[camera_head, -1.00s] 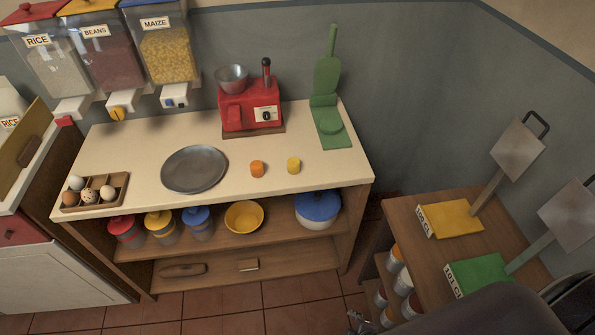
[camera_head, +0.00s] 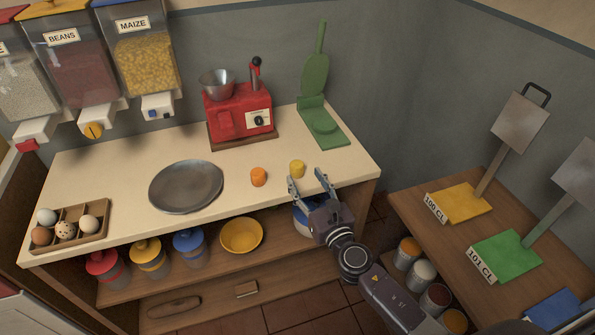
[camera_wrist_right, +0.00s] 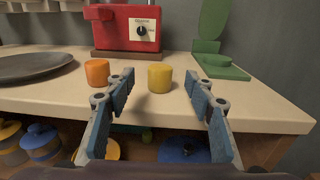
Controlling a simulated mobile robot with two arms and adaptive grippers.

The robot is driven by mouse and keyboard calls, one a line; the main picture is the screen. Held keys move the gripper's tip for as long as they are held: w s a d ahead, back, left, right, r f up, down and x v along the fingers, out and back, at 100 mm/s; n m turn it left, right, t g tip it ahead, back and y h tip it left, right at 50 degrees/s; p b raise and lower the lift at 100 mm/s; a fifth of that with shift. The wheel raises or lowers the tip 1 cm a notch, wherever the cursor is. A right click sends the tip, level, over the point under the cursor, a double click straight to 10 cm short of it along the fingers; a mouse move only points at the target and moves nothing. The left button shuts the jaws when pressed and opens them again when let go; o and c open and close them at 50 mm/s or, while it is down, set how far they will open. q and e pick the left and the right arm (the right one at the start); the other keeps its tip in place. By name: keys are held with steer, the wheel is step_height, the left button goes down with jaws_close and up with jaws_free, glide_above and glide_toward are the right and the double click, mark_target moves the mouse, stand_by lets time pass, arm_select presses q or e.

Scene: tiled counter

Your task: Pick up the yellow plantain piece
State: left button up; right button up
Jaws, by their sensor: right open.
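The yellow plantain piece (camera_head: 297,169) is a short upright cylinder on the pale counter near its front right. It also shows in the right wrist view (camera_wrist_right: 160,78), between and beyond the open fingers. My right gripper (camera_head: 308,180) is open and empty at the counter's front edge, just short of the yellow piece and apart from it. In the right wrist view its two blue-padded fingers (camera_wrist_right: 160,88) point forward at the piece. An orange piece (camera_head: 258,177) stands to the left of the yellow one. My left gripper is not in view.
A grey round plate (camera_head: 186,187) lies left of the pieces. A red machine (camera_head: 238,113) and a green press (camera_head: 321,125) stand behind them. An egg tray (camera_head: 70,237) is at the left end. A wooden side table (camera_head: 413,207) stands to the right.

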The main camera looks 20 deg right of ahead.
mark_target(300, 176)
steer(key=w, duration=0.4)
steer(key=shift+w+a, duration=0.15)
steer(key=shift+w, duration=0.25)
steer(key=c, duration=1.2)
